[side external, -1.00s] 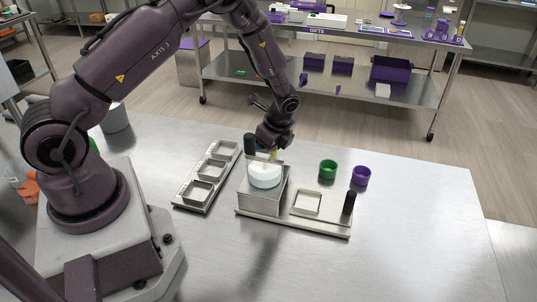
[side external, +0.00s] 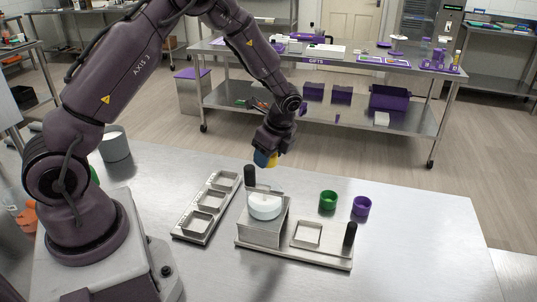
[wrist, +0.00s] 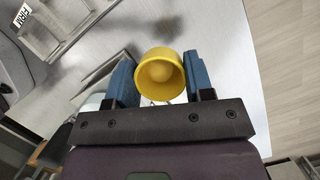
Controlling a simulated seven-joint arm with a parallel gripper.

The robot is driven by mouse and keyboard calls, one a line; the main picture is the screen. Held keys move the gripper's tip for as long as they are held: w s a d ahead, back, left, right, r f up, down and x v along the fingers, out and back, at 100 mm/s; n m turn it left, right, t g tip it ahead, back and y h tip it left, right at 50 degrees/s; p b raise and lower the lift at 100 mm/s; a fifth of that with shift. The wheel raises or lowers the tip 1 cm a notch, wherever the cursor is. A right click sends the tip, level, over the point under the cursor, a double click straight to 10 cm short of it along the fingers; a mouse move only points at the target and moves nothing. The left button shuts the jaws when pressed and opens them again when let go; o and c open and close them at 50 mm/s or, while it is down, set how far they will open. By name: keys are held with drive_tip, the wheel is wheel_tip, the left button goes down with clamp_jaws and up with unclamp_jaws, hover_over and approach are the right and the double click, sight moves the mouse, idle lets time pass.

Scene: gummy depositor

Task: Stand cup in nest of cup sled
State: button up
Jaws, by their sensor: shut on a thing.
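My gripper (side external: 268,158) is shut on a yellow cup (wrist: 160,85), which sits between the two blue fingers in the wrist view, its open mouth facing the camera. In the side view the yellow cup (side external: 272,161) is partly hidden by the fingers. It is in the air, behind the metal depositor block. The cup sled (side external: 330,259) is a flat metal plate at the front, with a black knob (side external: 350,234) at its right end. Its square, raised-rim nest (side external: 307,245) is empty.
The metal block (side external: 259,234) with a white bowl (side external: 265,207) and black handle (side external: 250,175) stands over the sled's left part. A tray with three square pockets (side external: 192,237) lies left. Green (side external: 328,201) and purple (side external: 361,207) cups stand at right. The right tabletop is clear.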

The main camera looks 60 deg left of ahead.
wheel_tip(320, 180, up, 6)
drive_tip(key=shift+d+f, duration=0.15)
drive_tip(key=shift+f, duration=0.05)
drive_tip(key=d+n+g+h, duration=0.1)
drive_tip(key=d+n, duration=0.5)
drive_tip(key=d, duration=1.2)
wheel_tip(320, 180, down, 5)
drive_tip(key=shift+f, duration=0.15)
drive_tip(key=shift+f, duration=0.15)
drive_tip(key=shift+f, duration=2.95)
drive_tip(key=shift+f, duration=0.15)
drive_tip(key=shift+f, duration=0.3)
